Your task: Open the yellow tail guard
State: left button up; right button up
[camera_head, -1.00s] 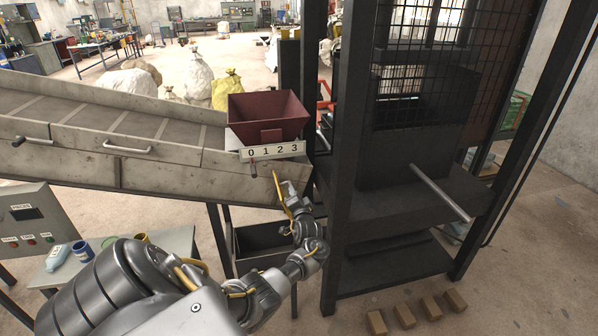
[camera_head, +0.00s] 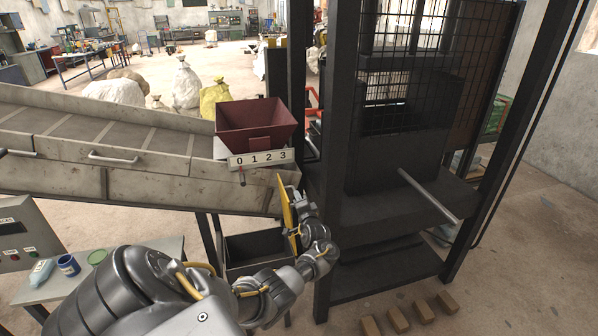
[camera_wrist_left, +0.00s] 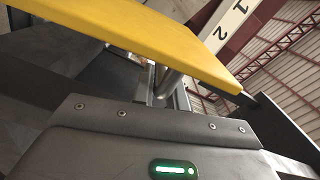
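The yellow tail guard (camera_head: 287,208) is a flat yellow panel at the lower right end of the conveyor (camera_head: 150,180), beside the black frame. It stands out from the conveyor end. My left gripper (camera_head: 301,207) is at the guard's right side, close against it. In the left wrist view the guard (camera_wrist_left: 150,38) crosses the top, just beyond the gripper body, with a grey metal rod behind it. The fingertips are hidden, so I cannot tell whether they are shut on the guard. My right gripper is not in view.
A dark red hopper (camera_head: 258,128) with a 0 1 2 3 scale (camera_head: 260,159) sits above the conveyor end. A dark bin (camera_head: 258,248) is below. The black frame (camera_head: 335,180) stands close on the right, with a metal bar (camera_head: 428,195) sticking out.

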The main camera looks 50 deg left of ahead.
pick_arm(q)
jog(key=o, duration=0.4)
jog(key=shift+f, duration=0.1)
jog(key=shift+c, duration=0.2)
jog(key=v, duration=1.1)
